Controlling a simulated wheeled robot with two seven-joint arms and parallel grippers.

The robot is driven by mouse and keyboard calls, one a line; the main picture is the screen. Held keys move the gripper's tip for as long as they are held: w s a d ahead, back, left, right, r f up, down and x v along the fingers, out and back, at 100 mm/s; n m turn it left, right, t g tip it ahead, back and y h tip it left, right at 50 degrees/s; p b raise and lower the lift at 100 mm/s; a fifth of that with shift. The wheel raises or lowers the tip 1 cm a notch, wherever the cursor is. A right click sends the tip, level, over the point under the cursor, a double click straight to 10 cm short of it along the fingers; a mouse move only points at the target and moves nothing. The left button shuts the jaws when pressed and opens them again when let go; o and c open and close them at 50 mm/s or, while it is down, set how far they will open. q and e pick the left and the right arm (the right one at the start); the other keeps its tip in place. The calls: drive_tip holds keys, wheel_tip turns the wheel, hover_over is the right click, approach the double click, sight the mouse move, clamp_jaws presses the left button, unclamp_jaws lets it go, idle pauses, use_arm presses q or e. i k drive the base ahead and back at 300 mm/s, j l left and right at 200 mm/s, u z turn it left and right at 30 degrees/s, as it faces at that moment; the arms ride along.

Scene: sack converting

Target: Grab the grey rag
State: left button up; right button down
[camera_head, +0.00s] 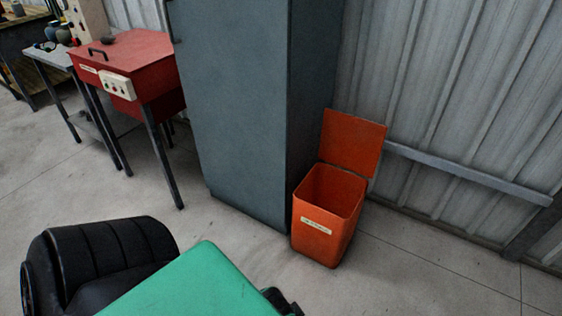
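I cannot make out a grey rag for certain. A small dark grey lump (109,40) lies on top of the red cabinet (140,52) at the upper left, behind its black handle. It is too small to tell whether it is cloth. Neither of my grippers shows in the head view.
An orange bin (325,222) with its lid (353,142) open stands right of a tall grey-blue cabinet (240,110), by the corrugated wall. A grey side table (50,56) with several small items stands left of the red cabinet. The floor in front is mostly clear.

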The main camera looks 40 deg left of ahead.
sight(107, 40)
drive_tip(key=u, duration=2.45)
